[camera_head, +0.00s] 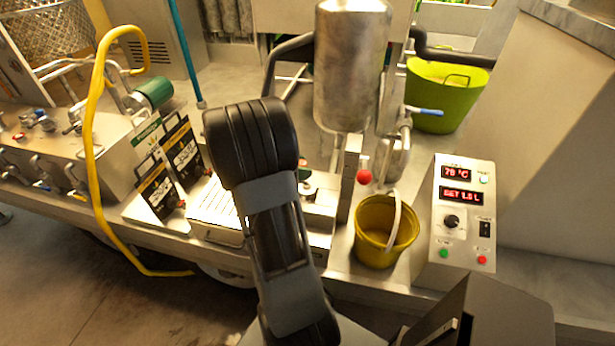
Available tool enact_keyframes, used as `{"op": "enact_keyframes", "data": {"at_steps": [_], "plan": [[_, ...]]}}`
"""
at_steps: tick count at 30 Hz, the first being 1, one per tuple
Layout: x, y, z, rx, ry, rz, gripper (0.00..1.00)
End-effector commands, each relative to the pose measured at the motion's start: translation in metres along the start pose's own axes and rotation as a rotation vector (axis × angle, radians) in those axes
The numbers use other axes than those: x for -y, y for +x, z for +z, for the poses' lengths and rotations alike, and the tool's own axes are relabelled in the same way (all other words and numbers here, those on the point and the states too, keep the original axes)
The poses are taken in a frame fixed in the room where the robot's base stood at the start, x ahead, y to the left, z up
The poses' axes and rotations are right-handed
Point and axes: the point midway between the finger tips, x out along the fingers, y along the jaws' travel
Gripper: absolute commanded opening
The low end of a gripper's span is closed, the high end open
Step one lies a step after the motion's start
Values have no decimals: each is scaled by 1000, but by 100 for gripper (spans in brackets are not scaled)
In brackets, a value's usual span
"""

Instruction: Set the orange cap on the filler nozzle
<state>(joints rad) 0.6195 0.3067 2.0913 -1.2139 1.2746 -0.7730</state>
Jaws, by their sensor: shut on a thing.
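I cannot make out the orange cap in the head view. A steel tank (352,70) hangs above the bench, with metal pipework (404,132) and a blue-handled valve (424,111) at its right. I cannot tell which part there is the filler nozzle. My black and grey arm rises through the middle of the view and hides part of the bench. My gripper's fingers do not show, nor anything they hold. A dark blocky shape fills the lower right edge; I cannot tell what it is.
A yellow bucket (375,247) stands below the tank, near a red ball knob (364,176). Right of it is a control box (455,230) with red displays. A green tub (440,105) stands behind. A yellow hose (91,150) loops down at left.

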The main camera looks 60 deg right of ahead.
Motion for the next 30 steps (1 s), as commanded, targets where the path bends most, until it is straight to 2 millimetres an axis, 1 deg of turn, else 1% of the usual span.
{"op": "enact_keyframes", "data": {"at_steps": [1, 3, 6, 9, 13, 16, 21, 23, 30], "plan": [[-4, 10, -6, 1, -6, -4, 16], [-10, 20, -12, 1, -4, -3, 16], [-15, 31, -20, 0, -2, -1, 16], [-19, 38, -24, 1, -3, 1, 16], [-22, 42, -26, 1, -1, 1, 16], [-25, 50, -31, 0, -2, -1, 16], [-24, 58, -50, 1, -5, 0, 16], [-24, 60, -54, 1, -3, 1, 16], [-24, 61, -57, 1, -1, 3, 16]]}}
